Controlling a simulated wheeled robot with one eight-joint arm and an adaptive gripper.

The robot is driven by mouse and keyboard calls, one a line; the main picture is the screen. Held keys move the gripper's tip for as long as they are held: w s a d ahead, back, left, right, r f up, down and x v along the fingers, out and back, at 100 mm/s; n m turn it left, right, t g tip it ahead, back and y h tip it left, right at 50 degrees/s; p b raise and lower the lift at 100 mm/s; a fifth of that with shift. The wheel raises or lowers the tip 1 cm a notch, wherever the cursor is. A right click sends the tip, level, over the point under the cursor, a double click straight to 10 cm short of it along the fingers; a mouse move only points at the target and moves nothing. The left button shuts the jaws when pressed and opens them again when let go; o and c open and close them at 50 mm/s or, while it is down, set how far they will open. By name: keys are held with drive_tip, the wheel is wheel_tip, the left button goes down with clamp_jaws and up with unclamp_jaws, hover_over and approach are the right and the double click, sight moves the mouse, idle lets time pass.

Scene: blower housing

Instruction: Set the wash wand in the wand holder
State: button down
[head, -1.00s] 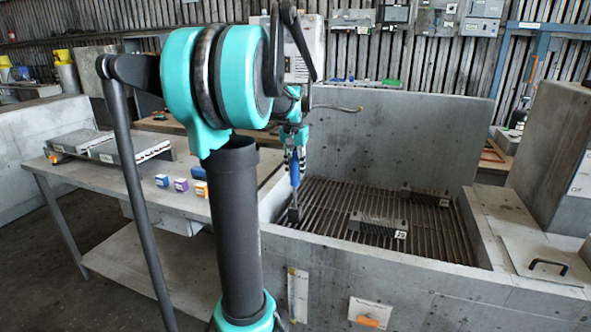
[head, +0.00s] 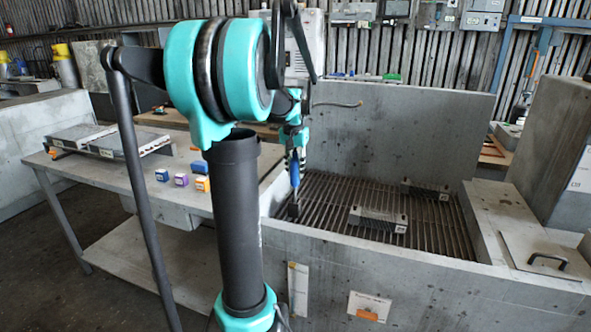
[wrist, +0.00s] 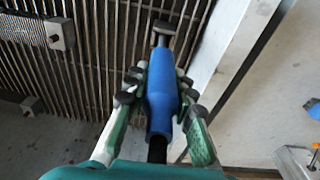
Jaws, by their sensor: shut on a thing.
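The wash wand has a blue grip (head: 295,174) and a dark head, which hangs low at the left end of the basin in the head view. My gripper (head: 296,150) is shut around the blue grip. In the wrist view the blue grip (wrist: 162,97) lies between both fingers of my gripper (wrist: 161,82). The wand's dark head (wrist: 163,28) points toward the top of the picture, over the slatted grate near the pale basin wall. I cannot make out for certain which part is the wand holder.
Two grey blocks, one near (head: 378,219) and one farther back (head: 425,189), lie on the grate (head: 335,205). The basin's front wall (head: 410,275) stands close to the wand. Small coloured boxes (head: 181,180) sit on the left table. The grate's middle is partly clear.

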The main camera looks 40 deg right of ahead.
sight(295, 152)
drive_tip(key=shift+f, duration=0.15)
drive_tip(key=shift+f, duration=0.85)
idle(0.4)
drive_tip(key=c, duration=1.2)
unclamp_jaws()
drive_tip(key=shift+r, duration=0.1)
drive_tip(key=r, duration=0.4)
drive_tip(key=a+r, duration=0.1)
drive_tip(key=r, duration=0.6)
drive_tip(key=shift+s+a+r, duration=0.15)
drive_tip(key=shift+s+r, duration=0.15)
drive_tip(key=shift+r, duration=0.1)
